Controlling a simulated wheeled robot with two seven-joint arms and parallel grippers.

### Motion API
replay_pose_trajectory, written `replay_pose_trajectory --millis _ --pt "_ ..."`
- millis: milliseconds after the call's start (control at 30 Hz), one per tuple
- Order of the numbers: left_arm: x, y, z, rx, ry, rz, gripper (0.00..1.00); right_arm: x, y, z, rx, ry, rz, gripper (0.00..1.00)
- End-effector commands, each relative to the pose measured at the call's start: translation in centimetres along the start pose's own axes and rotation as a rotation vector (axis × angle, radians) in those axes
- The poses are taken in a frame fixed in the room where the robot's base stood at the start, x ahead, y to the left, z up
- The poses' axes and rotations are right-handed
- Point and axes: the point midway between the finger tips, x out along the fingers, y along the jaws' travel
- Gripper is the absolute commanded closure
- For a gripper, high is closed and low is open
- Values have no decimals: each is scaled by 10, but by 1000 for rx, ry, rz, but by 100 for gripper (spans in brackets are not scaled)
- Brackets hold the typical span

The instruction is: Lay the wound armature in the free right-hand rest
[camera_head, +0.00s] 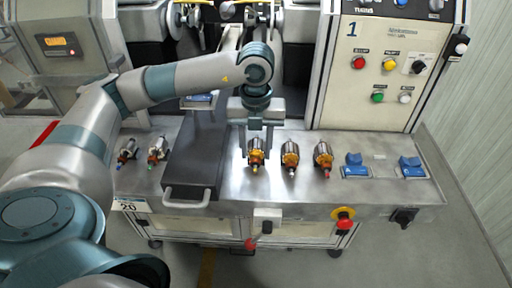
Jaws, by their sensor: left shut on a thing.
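My left gripper (257,149) reaches down over the worktable and is shut on an armature (257,158) with orange-copper windings, at the left end of a row of three. I cannot tell whether this armature touches the table or a rest. Two similar armatures, a middle one (290,158) and a right one (323,158), stand to the right of the gripper. Further right are two blue rests, one nearer (355,166) and one at the far right (411,167); both look empty. My right gripper is not in view.
A dark tray with a handle (195,160) lies left of my gripper. Two more armatures (127,150) (157,149) lie left of it. A control panel (385,60) rises behind the rests. The steel table (380,190) is bare along its front right.

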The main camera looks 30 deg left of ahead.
Motion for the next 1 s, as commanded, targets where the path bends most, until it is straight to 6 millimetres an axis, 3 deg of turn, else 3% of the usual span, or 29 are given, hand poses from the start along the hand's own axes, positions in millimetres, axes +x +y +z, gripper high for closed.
replay_pose_trajectory --millis 1000 --pt "6 0 0 0 -1 -1 100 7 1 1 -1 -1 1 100"
